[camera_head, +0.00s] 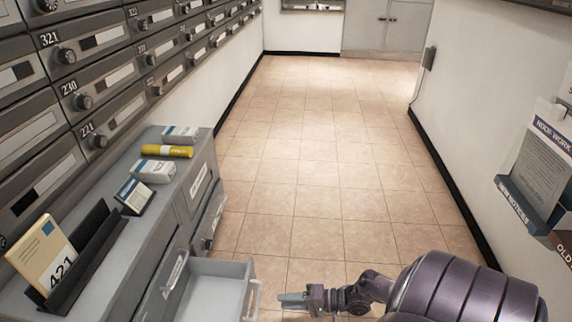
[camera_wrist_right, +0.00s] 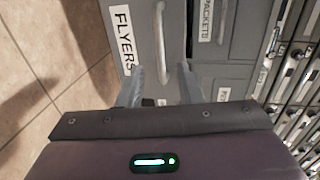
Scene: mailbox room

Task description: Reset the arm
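My right arm reaches in from the lower right of the head view. Its gripper (camera_head: 292,300) is above the floor, just right of the pulled-out grey drawer (camera_head: 212,292). In the right wrist view the two fingers of the gripper (camera_wrist_right: 161,82) stand apart with nothing between their tips. Beyond them is a grey drawer front labelled FLYERS (camera_wrist_right: 125,38) with an upright-looking handle (camera_wrist_right: 160,40). I cannot tell from this view how far the fingers are from that handle. My left gripper is not in view.
The grey cabinet top (camera_head: 100,262) holds a yellow cylinder (camera_head: 167,151), small boxes (camera_head: 153,171), and a package marked 421 (camera_head: 42,252) in a dark holder. Mailboxes (camera_head: 92,100) line the left wall. A notice rack (camera_head: 535,205) hangs at right. The tiled floor (camera_head: 318,150) ahead is clear.

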